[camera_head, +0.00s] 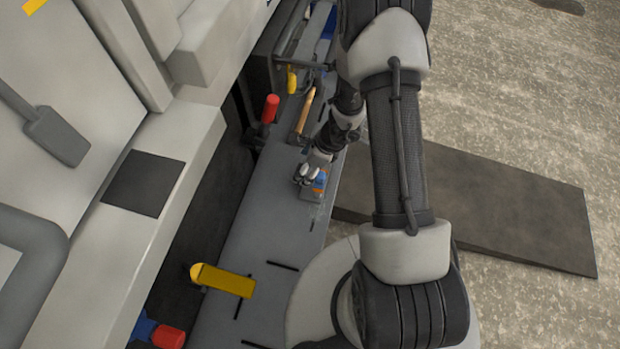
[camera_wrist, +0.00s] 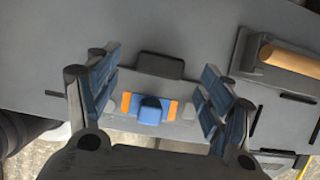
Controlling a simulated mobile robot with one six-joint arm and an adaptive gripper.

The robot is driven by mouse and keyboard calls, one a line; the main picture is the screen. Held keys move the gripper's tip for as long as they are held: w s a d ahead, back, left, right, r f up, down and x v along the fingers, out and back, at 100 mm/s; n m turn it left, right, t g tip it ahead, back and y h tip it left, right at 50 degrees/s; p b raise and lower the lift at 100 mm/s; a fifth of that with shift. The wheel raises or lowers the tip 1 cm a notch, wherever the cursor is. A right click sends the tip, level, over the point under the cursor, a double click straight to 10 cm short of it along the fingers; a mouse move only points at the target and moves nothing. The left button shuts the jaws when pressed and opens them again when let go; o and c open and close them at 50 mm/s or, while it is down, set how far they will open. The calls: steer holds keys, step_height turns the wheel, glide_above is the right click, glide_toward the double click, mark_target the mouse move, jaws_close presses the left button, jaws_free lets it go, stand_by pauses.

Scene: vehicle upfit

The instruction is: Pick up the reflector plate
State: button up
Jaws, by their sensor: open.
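The reflector plate (camera_wrist: 151,109) appears to be the small grey plate with orange patches and a blue block in the middle, lying on the grey work surface. In the head view it is small and partly hidden by my gripper, with its blue and orange parts (camera_head: 319,184) showing. My gripper (camera_wrist: 160,95) is open, with its blue-padded fingers on the left and right of the plate and visible gaps on both sides.
A dark block (camera_wrist: 160,65) sits just beyond the plate. A wooden-handled tool (camera_head: 305,112) lies nearby, also in the wrist view (camera_wrist: 292,62). A red-topped item (camera_head: 270,108) stands left of it. A yellow bar (camera_head: 225,280) is nearer. The vehicle body (camera_head: 150,235) borders the left.

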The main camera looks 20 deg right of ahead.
steer(key=b+x, duration=0.1)
steer(key=x, duration=0.3)
steer(key=shift+s+d+f, duration=0.1)
steer(key=shift+d, duration=0.1)
steer(key=shift+c, duration=0.5)
steer(key=c, duration=1.3)
